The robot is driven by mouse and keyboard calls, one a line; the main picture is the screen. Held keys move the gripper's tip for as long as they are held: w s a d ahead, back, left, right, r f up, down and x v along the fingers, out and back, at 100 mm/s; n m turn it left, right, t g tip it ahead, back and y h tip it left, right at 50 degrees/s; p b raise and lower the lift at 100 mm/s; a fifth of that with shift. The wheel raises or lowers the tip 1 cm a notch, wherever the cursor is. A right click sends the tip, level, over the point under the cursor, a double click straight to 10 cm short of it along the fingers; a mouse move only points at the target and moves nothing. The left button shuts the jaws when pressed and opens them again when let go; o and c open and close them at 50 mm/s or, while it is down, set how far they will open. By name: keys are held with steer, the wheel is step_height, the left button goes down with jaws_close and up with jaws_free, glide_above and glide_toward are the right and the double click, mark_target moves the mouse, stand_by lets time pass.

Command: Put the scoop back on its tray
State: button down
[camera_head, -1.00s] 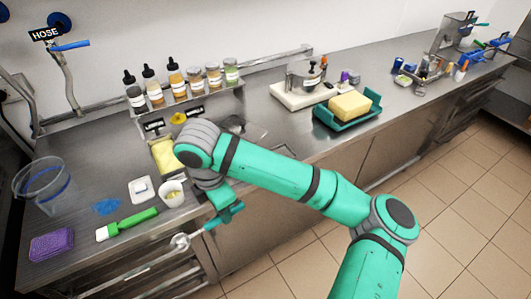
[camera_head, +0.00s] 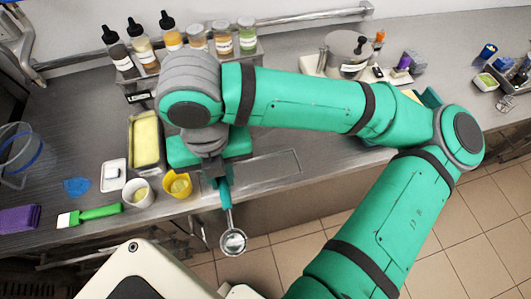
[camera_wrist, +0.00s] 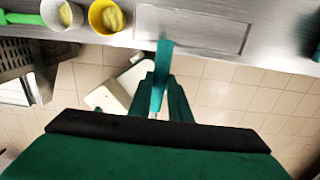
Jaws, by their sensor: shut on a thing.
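The scoop (camera_head: 233,242) has a round metal bowl and a teal handle. My gripper (camera_head: 221,187) is shut on the handle, and the bowl hangs out past the counter's front edge, over the floor. In the wrist view my gripper (camera_wrist: 160,95) has its fingers close together around the teal handle (camera_wrist: 163,58); the bowl is hidden there. A shallow rectangular metal panel or tray (camera_head: 262,168) lies in the counter right of my gripper, bare where visible; I cannot tell whether it is the scoop's tray. It also shows in the wrist view (camera_wrist: 190,28).
Left of my gripper stand a yellow cup (camera_head: 177,187), a white cup (camera_head: 138,193) and a pan with yellow contents (camera_head: 146,142). A green-handled brush (camera_head: 90,215) lies farther left. Bottles and jars (camera_head: 197,38) line the back. A steel pot (camera_head: 347,50) stands back right.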

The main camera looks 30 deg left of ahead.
steer(key=w+a+f, duration=0.1)
steer(key=w+f, duration=0.1)
steer(key=w, duration=0.2)
steer(key=w+a+f, duration=0.1)
steer(key=w+f, duration=0.2)
steer(key=w, duration=0.1)
steer(key=w+a+f, duration=0.1)
steer(key=w+f, duration=0.2)
steer(key=w, duration=0.1)
steer(key=shift+w+a+f, duration=0.15)
steer(key=shift+w+f, duration=0.1)
steer(key=shift+w+a+f, duration=0.1)
steer(key=shift+w+f, duration=0.3)
steer(key=shift+w+a+f, duration=0.1)
steer(key=shift+w+f, duration=0.1)
steer(key=shift+f, duration=1.65)
steer(key=shift+f, duration=0.3)
steer(key=c, duration=1.6)
jaws_free()
steer(key=shift+c, duration=0.2)
step_height(320, 180, up, 13)
steer(key=shift+f, duration=0.15)
